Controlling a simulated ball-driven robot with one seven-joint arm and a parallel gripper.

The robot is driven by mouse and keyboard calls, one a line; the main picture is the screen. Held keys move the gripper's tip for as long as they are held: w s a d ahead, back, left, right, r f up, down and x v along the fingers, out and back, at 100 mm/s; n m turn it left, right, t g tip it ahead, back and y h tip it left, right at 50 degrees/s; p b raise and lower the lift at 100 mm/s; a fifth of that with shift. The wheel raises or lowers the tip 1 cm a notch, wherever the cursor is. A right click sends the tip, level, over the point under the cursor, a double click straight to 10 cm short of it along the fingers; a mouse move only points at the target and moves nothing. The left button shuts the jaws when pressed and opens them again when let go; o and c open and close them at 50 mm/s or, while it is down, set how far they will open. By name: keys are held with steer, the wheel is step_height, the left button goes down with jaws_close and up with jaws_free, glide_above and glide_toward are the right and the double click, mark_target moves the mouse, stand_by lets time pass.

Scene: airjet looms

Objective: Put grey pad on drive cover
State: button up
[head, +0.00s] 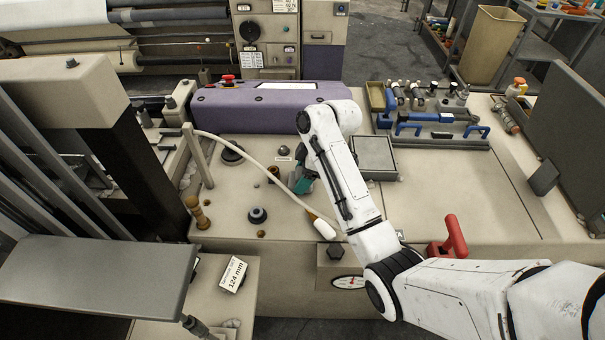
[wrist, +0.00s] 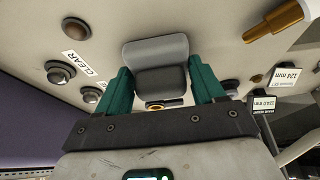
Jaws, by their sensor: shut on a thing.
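My gripper, with green fingers, is shut on a grey pad (wrist: 157,68) with rounded corners, seen between the fingertips (wrist: 158,75) in the wrist view. In the head view my gripper (head: 302,184) is low over the beige machine top, left of my white arm; the arm largely hides the pad there. A long purple cover (head: 230,113) with a red button lies behind the gripper, and its purple side also shows in the wrist view (wrist: 30,125). No label marks it as the drive cover, so I cannot tell for sure. The pad appears apart from it.
Round buttons and a CLEAR label (wrist: 83,63) are near the gripper. A grey square box (head: 375,157), a blue tool rack (head: 430,118) and a red handle (head: 452,238) stand right.

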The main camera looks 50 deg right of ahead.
steer(key=o, duration=1)
steer(key=shift+f, duration=0.1)
steer(key=shift+o, duration=0.2)
steer(key=p+v, duration=0.5)
steer(key=v, duration=0.7)
